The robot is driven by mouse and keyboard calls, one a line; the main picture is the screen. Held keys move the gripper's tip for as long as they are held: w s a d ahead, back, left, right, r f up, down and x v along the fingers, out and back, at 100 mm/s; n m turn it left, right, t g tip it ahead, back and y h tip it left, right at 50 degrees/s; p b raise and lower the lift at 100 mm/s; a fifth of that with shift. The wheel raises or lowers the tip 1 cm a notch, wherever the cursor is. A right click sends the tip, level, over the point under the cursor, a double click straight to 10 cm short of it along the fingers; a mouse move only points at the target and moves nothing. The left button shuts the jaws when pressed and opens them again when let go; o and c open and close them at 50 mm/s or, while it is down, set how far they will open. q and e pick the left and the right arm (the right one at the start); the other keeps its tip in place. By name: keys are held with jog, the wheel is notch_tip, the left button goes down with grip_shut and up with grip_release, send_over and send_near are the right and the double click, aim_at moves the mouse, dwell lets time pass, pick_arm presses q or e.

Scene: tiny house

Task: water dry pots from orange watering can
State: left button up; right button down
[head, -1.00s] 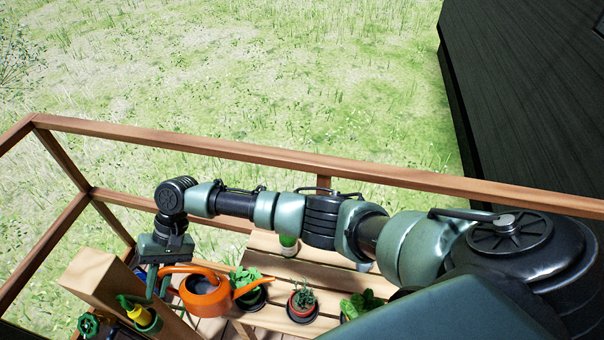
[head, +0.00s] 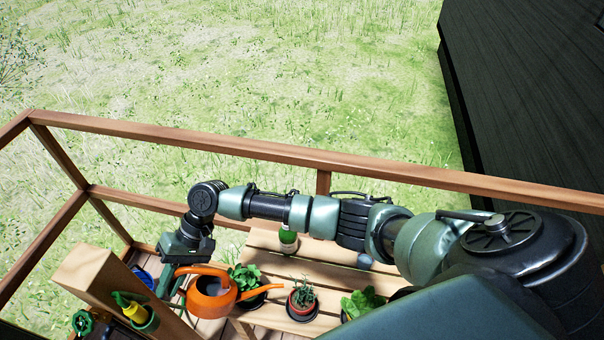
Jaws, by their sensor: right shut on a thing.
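My right gripper (head: 178,280) is shut on the handle of the orange watering can (head: 210,302). The can hangs at the left end of the wooden bench, with its spout pointing right, in front of a leafy plant pot (head: 246,278). A reddish pot with a spiky plant (head: 302,298) stands on a dark saucer to the right of the spout tip. A leafy plant (head: 362,303) is at the lower right, its pot mostly hidden. A pot with a green plant (head: 288,240) stands at the bench's back. I cannot tell which soil is dry. My left gripper is out of view.
The slatted bench (head: 325,272) carries the pots. A wooden post or shelf (head: 92,272) with a yellow-and-green sprayer (head: 132,310) stands at the left. A wooden railing (head: 290,154) runs behind, and a dark wall (head: 530,95) is at the right.

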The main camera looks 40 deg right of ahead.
jog(key=shift+s+d+r+t+y, duration=0.15)
jog(key=shift+s+d+r+y, duration=0.15)
jog(key=shift+d+r, duration=0.15)
jog(key=shift+s+d+r+t+y, duration=0.15)
jog(key=shift+s+d+r+y, duration=0.15)
jog(key=shift+d, duration=0.25)
dwell(1.4)
jog(key=shift+a, duration=0.1)
jog(key=shift+w+a+f+g+h, duration=0.15)
jog(key=shift+w+a+f+h, duration=0.25)
jog(key=shift+a, duration=0.2)
jog(key=shift+w+a+f+g+h, duration=0.2)
jog(key=shift+w+a+f+h, duration=0.15)
jog(key=shift+a, duration=0.25)
jog(key=shift+w+a+f+g+h, duration=0.15)
jog(key=shift+w+a+f+h, duration=0.25)
jog(key=shift+a, duration=0.2)
notch_tip(320, 180, up, 6)
jog(key=w+a+m+h+p, duration=0.1)
jog(key=a+p, duration=0.1)
jog(key=p, duration=0.2)
jog(key=shift+w+f+g+h, duration=0.15)
jog(key=shift+g+h, duration=0.2)
jog(key=shift+g, duration=0.05)
jog(key=shift+d, duration=0.1)
